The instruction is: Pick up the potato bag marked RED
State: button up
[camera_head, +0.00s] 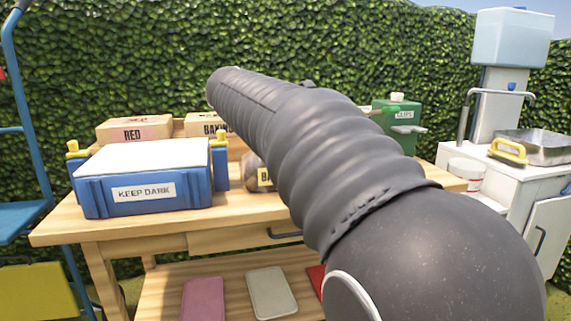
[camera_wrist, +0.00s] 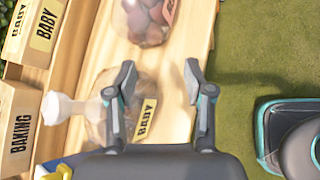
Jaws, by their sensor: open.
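No bag label reading RED is legible in either view. The reddish bag is beyond the fingertips. In the head view, a bag (camera_head: 250,172) with a label starting "BA" shows beside my arm, which hides my gripper.
A box marked RED (camera_head: 134,129) and a BAKING box (camera_head: 200,125) stand at the table's back. A blue KEEP DARK crate (camera_head: 110,205) is at front left. A green container (camera_head: 397,120) is at right. The wrist view also shows a BABY box (camera_wrist: 38,35). Grass borders the table.

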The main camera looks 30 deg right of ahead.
jog(key=w+d+r+n+g+h, duration=0.2)
jog(key=w+d+r+n+h, duration=0.1)
jog(key=w+d+r, duration=0.2)
jog(key=b+x, duration=0.1)
jog(key=x, duration=0.6)
jog(key=shift+r, duration=0.1)
jog(key=shift+t, duration=0.3)
jog(key=shift+w+r+b+x, duration=0.15)
jog(key=shift+b+x, duration=0.1)
jog(key=shift+x, duration=1.35)
jog(key=shift+w+r+b+x, duration=0.1)
jog(key=shift+b+x, duration=0.1)
jog(key=shift+x, duration=1.45)
grip_shut()
jog(key=shift+r, duration=0.1)
